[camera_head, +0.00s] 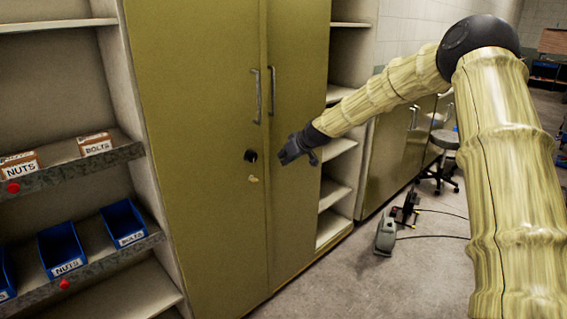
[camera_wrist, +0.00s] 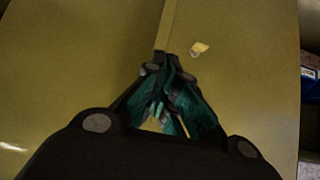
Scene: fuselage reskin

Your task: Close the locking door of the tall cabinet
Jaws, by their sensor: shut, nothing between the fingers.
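The tall cabinet is olive yellow with two doors. Its left door (camera_head: 195,120) has a vertical bar handle (camera_head: 257,95), a dark round lock knob (camera_head: 250,156) and a small pale tag or key (camera_head: 253,179). The right door (camera_head: 300,70) has its own bar handle (camera_head: 272,90). Both doors look shut or nearly so; I cannot tell whether they are latched. My gripper (camera_head: 284,158) is shut and empty, in front of the right door near the seam. In the wrist view my gripper (camera_wrist: 165,65) points at the seam, with the pale piece (camera_wrist: 199,48) to its right.
Open shelves on the left hold bins of nuts (camera_head: 62,250) and bolts (camera_head: 123,223). More shelves (camera_head: 335,190) stand right of the cabinet. A stool (camera_head: 443,140) and a grey device with cables (camera_head: 385,236) are on the floor at right. The floor in front is clear.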

